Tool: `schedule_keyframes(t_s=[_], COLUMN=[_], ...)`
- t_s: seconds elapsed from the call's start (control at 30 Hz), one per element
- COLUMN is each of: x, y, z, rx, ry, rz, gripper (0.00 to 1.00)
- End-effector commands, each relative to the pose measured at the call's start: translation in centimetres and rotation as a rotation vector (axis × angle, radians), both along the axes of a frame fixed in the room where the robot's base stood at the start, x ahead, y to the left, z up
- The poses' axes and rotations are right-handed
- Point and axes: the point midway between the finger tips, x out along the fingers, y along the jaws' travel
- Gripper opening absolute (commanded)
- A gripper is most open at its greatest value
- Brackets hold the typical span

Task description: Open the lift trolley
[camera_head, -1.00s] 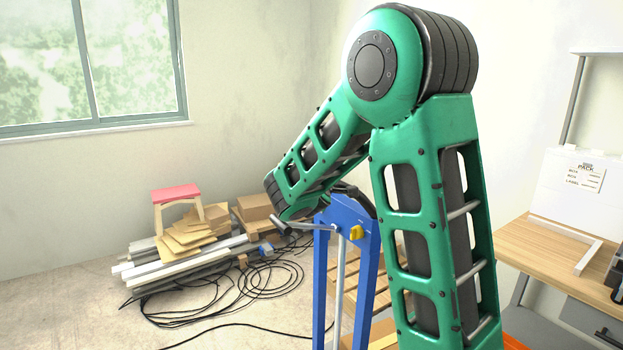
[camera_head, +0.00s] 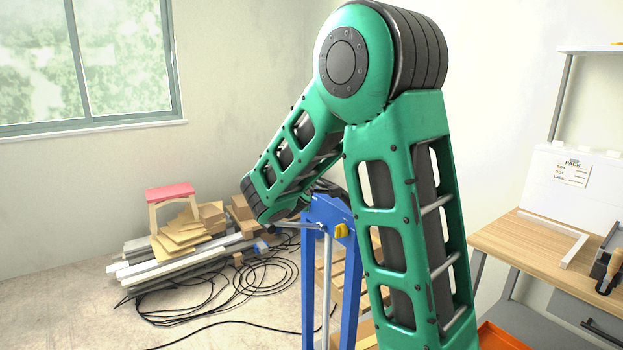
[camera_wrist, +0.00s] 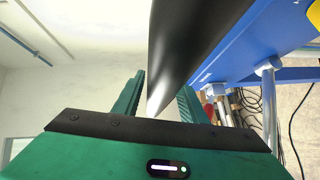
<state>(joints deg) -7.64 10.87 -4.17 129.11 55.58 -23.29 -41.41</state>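The lift trolley (camera_head: 348,285) shows in the head view as a blue upright frame with a yellow part near its top and a grey rod inside it. A thin grey lever (camera_head: 302,225) runs left from its top toward my forearm's end. In the wrist view the blue frame (camera_wrist: 250,40) fills the upper right. My gripper (camera_wrist: 160,82) shows there with two green fingers apart. A black tapered bar, seemingly a handle (camera_wrist: 190,40), reaches down between and in front of the fingers. A gap shows beside the left finger. In the head view my gripper is hidden.
A wooden workbench (camera_head: 505,245) stands at the right. Stacked boards, pipes and boxes (camera_head: 185,240) with a red-topped stool (camera_head: 171,193) lie by the left wall. Black cable (camera_head: 205,300) is coiled on the floor. Cardboard boxes stand behind the trolley.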

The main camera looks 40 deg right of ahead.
Motion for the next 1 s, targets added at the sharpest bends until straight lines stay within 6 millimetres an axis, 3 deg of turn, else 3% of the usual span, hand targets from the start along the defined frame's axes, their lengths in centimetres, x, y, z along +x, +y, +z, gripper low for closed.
schedule_keyframes(t_s=[0.27,0.7,1.0], x=[-0.9,-6.0,-7.3], y=[1.1,6.5,7.7], z=[0.3,1.2,1.4], rx=[0.000,0.000,-0.001], ry=[-0.002,0.001,0.001], rz=[0.003,0.003,-0.001], gripper=[0.38,0.38,0.38])
